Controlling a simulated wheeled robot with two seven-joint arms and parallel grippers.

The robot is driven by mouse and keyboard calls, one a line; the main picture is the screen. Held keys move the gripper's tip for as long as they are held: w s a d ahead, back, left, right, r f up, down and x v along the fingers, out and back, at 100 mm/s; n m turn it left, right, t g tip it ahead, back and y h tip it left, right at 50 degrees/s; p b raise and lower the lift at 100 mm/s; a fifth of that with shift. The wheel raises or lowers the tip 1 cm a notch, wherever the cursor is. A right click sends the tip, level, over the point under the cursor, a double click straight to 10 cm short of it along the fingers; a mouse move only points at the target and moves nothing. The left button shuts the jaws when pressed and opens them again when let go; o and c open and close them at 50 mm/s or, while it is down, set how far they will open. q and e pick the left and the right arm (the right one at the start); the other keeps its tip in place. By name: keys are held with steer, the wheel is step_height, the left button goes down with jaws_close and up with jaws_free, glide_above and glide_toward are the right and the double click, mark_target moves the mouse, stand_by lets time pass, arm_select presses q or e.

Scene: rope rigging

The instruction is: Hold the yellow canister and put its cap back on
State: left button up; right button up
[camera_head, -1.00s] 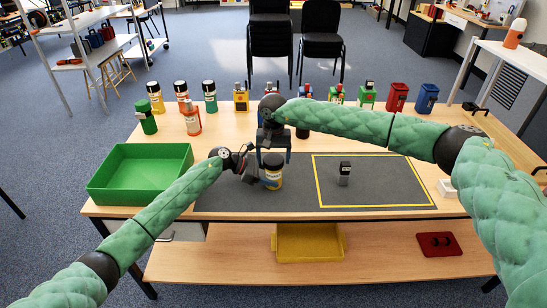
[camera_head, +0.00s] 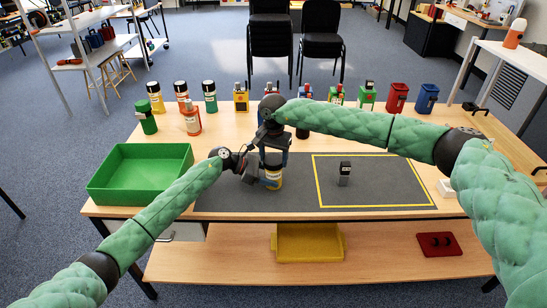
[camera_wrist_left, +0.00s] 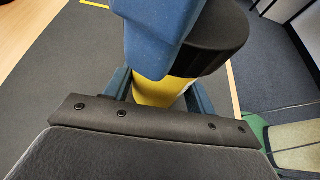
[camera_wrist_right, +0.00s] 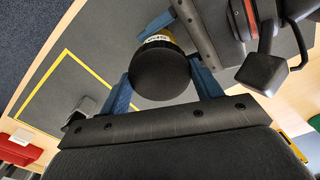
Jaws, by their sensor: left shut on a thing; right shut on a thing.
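The yellow canister (camera_head: 273,181) stands upright on the dark mat, left of the yellow-outlined area. It also shows in the left wrist view (camera_wrist_left: 158,92), between my left fingers. My left gripper (camera_head: 262,176) is shut on the canister's body from the left. The black cap (camera_wrist_right: 160,72) sits at the canister's top, and it shows in the left wrist view (camera_wrist_left: 222,42). My right gripper (camera_head: 273,155) comes from above and is shut on the cap, with one blue finger on each side. Whether the cap is fully seated cannot be told.
A small black-and-grey object (camera_head: 344,174) stands inside the yellow outline (camera_head: 400,205). An open green tray (camera_head: 115,199) is on the left of the table. Several canisters and bottles line the back edge. The mat's right part is mostly clear.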

mark_target(274, 159)
steer(key=m, duration=0.8)
steer(key=o, duration=0.8)
steer(key=shift+r, duration=2.5)
